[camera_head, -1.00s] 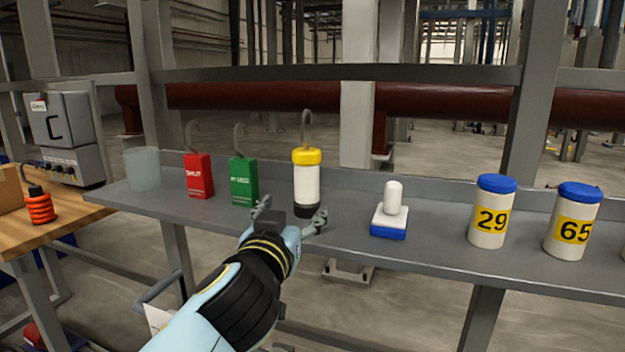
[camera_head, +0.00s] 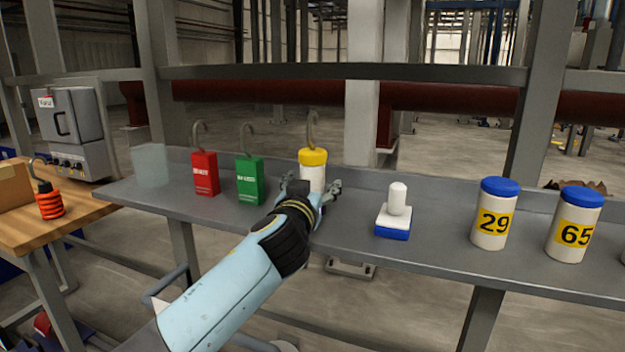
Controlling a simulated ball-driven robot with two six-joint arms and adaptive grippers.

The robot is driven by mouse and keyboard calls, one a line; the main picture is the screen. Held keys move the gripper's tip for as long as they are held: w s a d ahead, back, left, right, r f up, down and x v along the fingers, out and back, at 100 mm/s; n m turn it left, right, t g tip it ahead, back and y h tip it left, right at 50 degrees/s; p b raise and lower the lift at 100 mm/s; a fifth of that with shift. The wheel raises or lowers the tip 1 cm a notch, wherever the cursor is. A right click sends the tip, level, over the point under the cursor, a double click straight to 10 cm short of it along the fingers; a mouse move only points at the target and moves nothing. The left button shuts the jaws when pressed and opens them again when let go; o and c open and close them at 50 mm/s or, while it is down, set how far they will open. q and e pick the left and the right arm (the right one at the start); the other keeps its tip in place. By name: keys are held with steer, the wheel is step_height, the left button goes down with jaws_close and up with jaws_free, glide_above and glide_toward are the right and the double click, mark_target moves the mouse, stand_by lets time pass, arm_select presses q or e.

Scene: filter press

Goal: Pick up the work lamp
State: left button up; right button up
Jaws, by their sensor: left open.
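The work lamp (camera_head: 313,158) stands upright on the grey shelf, with a yellow top, a white body and a grey hook above. My left gripper (camera_head: 312,190) is open in front of the lamp, its fingers to the left and right of the lamp's body. The gripper and wrist hide the lamp's lower part, and I cannot tell whether the fingers touch it. My right gripper is not in view.
On the shelf (camera_head: 350,232), a green hooked tag (camera_head: 250,180) and a red one (camera_head: 205,173) stand left of the lamp. A white block with a blue base (camera_head: 393,228) and lidded jars (camera_head: 491,230) stand right. A translucent cup (camera_head: 151,165) is at the left end.

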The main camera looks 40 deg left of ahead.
arm_select(q)
steer(key=c, duration=1.5)
steer(key=shift+w, duration=0.1)
